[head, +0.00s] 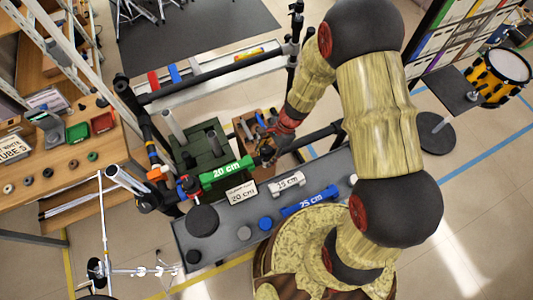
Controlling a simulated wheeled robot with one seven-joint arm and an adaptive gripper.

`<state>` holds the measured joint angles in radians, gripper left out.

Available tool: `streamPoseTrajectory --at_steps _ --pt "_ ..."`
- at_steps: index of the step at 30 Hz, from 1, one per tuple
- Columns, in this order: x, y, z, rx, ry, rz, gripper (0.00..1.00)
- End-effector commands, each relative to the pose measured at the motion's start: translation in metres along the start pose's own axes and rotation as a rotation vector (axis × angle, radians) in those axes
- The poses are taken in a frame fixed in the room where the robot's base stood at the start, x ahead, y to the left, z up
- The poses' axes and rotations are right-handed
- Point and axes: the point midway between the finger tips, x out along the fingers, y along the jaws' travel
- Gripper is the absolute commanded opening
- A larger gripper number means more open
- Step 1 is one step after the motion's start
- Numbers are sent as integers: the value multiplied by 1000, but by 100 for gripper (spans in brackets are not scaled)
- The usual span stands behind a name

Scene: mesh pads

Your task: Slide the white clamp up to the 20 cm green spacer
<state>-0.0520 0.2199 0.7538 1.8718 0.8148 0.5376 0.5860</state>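I cannot pick out the white clamp with certainty; a small pale part shows among the orange and blue fittings (156,172) left of the spacer.
The grey bench (222,236) carries a white 20 cm card (242,193), a white 15 cm spacer (287,182), a blue 25 cm spacer (310,202) and a dark disc (202,220). A wooden table (70,165) is at left.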

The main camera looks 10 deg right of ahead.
Motion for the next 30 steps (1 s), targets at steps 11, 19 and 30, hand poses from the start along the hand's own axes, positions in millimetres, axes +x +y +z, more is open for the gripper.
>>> streamPoseTrajectory --at_steps 11,19,30 --pt "1 1 0 1 -1 2 24" --pt "1 1 0 1 -1 2 9" --pt "6 1 13 0 -1 2 1"
